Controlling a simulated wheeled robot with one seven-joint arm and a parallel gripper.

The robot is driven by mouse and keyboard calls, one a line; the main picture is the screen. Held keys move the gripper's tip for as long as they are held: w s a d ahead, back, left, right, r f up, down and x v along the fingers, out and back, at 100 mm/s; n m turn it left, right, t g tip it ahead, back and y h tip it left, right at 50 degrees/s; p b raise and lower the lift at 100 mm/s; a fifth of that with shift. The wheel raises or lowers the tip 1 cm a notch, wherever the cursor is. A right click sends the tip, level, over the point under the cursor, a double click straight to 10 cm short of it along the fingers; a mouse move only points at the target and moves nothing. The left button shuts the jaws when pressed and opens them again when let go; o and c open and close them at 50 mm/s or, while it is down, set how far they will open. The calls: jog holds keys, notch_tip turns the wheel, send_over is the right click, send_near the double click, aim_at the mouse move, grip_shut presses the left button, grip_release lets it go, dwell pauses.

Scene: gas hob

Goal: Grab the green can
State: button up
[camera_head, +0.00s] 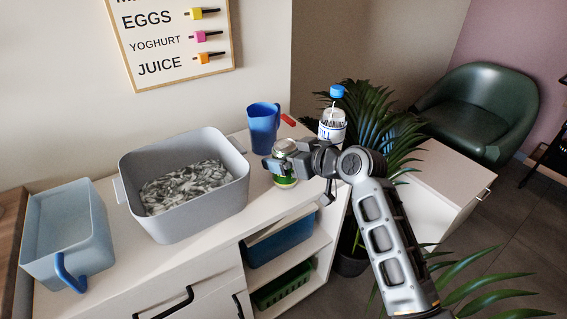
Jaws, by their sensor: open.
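The green can (285,181) stands upright on the white cabinet top, right of the grey bin. It has a silver lid and a pale band, and part of its side is hidden by my gripper. My gripper (281,163) is open and level with the can's upper half. One finger shows in front of the can, and the can appears to be between the fingers. I cannot tell whether they touch it.
A blue cup (264,127) stands behind the can, and a clear bottle with a blue cap (337,91) stands behind my wrist. A grey bin (184,215) is left, beside a blue-grey container (97,262). A red item (288,120) lies near the wall. Plant leaves (385,130) are right.

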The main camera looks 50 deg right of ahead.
jog(key=shift+w+f, duration=0.2)
jog(key=shift+w, duration=0.25)
